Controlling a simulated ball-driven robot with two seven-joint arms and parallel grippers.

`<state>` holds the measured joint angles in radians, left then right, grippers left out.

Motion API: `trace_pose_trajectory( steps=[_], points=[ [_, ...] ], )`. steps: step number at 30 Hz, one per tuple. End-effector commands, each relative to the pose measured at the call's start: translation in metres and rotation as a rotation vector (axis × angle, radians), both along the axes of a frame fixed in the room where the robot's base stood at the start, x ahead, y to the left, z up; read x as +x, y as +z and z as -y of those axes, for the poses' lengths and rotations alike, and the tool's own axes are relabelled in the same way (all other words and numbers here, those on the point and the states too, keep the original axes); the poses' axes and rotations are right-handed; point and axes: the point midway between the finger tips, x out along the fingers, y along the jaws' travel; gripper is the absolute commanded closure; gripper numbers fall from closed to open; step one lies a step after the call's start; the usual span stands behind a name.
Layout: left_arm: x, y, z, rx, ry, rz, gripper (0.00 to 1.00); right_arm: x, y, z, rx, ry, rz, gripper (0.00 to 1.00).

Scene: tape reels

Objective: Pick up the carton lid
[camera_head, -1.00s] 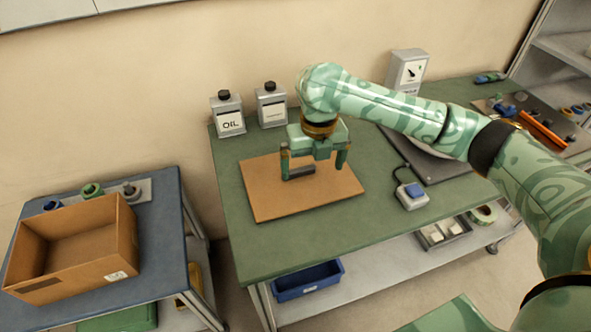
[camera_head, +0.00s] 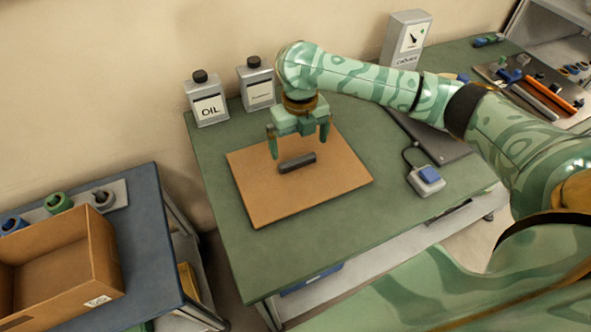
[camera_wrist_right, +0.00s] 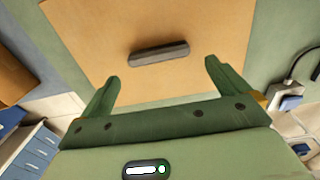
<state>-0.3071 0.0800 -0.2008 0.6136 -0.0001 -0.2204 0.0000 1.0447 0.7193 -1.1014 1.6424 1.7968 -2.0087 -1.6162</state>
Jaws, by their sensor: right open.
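The carton lid (camera_head: 330,187) is a flat brown board lying on the green table, with a dark bar handle (camera_head: 297,163) at its middle. My right gripper (camera_head: 299,146) is open and empty, just above and behind the handle, fingers pointing down on either side of its line. In the right wrist view the lid (camera_wrist_right: 200,70) fills the upper middle. The handle (camera_wrist_right: 159,53) lies ahead of the open fingers (camera_wrist_right: 162,80), apart from them. My left gripper is not in view.
The open carton (camera_head: 60,262) stands on a blue cart (camera_head: 150,240) at left. Two grey bottles, one the OIL bottle (camera_head: 207,108), stand behind the lid. A blue-button switch box (camera_head: 427,180) and dark plate sit to the right. The table front is clear.

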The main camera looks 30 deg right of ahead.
Motion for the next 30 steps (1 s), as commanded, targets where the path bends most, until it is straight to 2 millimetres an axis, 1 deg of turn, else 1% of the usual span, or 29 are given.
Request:
trace_pose_trajectory(
  steps=[1,5,8,12,15,17,22,23,24,26,27,30],
  points=[
    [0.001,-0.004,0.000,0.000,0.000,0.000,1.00,0.000,-0.008,0.000,0.001,-0.001,-0.001,0.00],
    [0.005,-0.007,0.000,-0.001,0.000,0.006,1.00,0.000,-0.014,-0.001,0.001,-0.001,0.000,0.00],
    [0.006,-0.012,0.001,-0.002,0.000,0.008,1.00,0.001,-0.024,-0.001,0.001,0.000,-0.001,0.00],
    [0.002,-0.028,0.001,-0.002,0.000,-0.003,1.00,0.004,-0.049,-0.003,0.002,0.001,-0.003,0.00],
    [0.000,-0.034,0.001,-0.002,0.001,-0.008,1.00,0.003,-0.063,-0.003,0.000,0.001,-0.002,0.00],
    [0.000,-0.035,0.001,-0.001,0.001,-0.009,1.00,0.003,-0.066,-0.003,0.000,0.001,0.001,0.00],
    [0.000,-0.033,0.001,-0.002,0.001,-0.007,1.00,0.004,-0.063,-0.003,-0.001,0.001,0.004,0.00],
    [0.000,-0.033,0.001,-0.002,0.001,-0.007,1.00,0.004,-0.063,-0.003,-0.001,0.001,0.004,0.03],
    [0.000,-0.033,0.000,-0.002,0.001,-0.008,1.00,0.004,-0.063,-0.003,0.000,0.001,0.004,0.14],
    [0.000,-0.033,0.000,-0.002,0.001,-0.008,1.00,0.004,-0.063,-0.003,-0.001,0.001,0.004,0.31],
    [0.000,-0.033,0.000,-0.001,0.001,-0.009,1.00,0.004,-0.063,-0.003,-0.001,0.001,0.003,0.34],
    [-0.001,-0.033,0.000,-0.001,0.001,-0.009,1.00,0.004,-0.063,-0.002,-0.001,0.001,0.004,0.34]
  ],
)
